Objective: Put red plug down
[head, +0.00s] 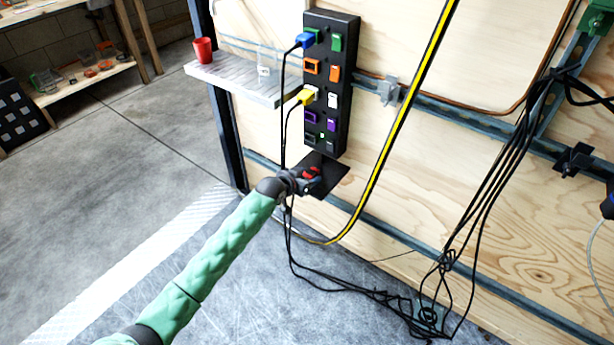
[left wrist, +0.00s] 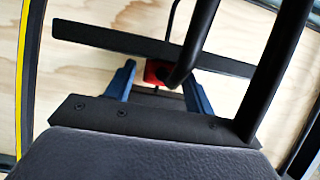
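The red plug (head: 311,171) is at the small black shelf (head: 333,180) below the power strip. In the left wrist view the red plug (left wrist: 155,72) sits between my left gripper's two blue fingers (left wrist: 158,80), with a narrow gap on each side. The fingers are apart and do not visibly press on it. In the head view my left gripper (head: 306,180) is at the shelf's left side, partly hiding plug and shelf. A dark cable crosses the plug in the wrist view. Whether the plug rests fully on the shelf is unclear. My right gripper is not in view.
The black power strip (head: 326,85) on the plywood wall holds a blue plug (head: 305,40) and a yellow plug (head: 304,97). Black cables (head: 370,293) hang and lie on the floor. A yellow-black hose (head: 402,125) runs close right of the shelf. A red cup (head: 203,50) stands on a side ledge.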

